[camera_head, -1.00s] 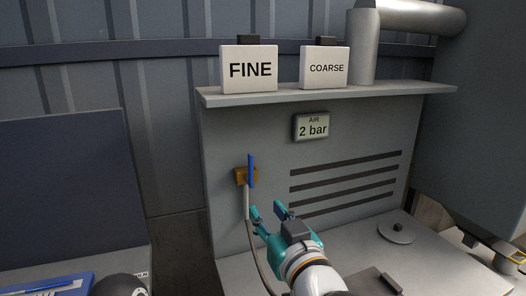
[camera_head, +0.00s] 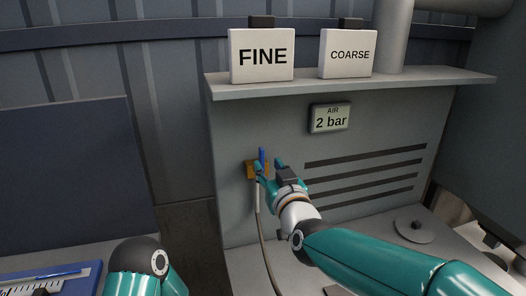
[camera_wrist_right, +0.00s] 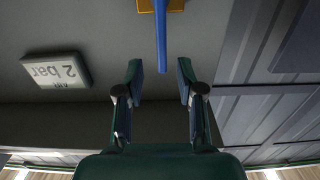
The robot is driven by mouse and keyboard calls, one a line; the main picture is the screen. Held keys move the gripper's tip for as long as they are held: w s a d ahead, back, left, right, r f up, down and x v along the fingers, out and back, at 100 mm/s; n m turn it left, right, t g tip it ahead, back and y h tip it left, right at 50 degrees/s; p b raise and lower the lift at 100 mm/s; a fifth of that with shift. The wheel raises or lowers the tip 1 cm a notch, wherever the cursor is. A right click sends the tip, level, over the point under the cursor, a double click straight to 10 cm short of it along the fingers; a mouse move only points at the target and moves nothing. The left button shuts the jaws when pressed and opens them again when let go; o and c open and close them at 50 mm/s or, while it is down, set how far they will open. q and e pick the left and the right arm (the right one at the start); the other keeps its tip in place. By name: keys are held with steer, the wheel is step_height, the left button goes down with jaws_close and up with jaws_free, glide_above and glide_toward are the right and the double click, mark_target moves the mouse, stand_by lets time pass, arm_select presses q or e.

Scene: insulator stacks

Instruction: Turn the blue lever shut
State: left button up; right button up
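The blue lever (camera_head: 262,157) stands upright on a brass-coloured valve (camera_head: 250,170) on the grey panel. My right gripper (camera_head: 269,164) is at the valve in the head view, its fingers partly covering the lever's lower part. In the right wrist view the lever (camera_wrist_right: 160,40) points toward the gap between the two open fingers of my right gripper (camera_wrist_right: 160,82). The lever's end is close to the level of the fingertips, and nothing is clamped. Of my left arm only a part shows at the bottom left of the head view; its gripper is out of view.
A grey hose (camera_head: 262,235) hangs from the valve. An AIR 2 bar sign (camera_head: 330,118) is on the panel, below a shelf (camera_head: 350,83) with FINE (camera_head: 262,56) and COARSE (camera_head: 346,54) boxes. A round plate (camera_head: 414,231) lies at right.

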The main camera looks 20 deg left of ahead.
mark_target(263, 159)
steer(key=p+x, duration=0.1)
steer(key=x, duration=0.4)
steer(key=shift+w+a+p, duration=0.25)
steer(key=shift+p, duration=0.05)
jaws_close()
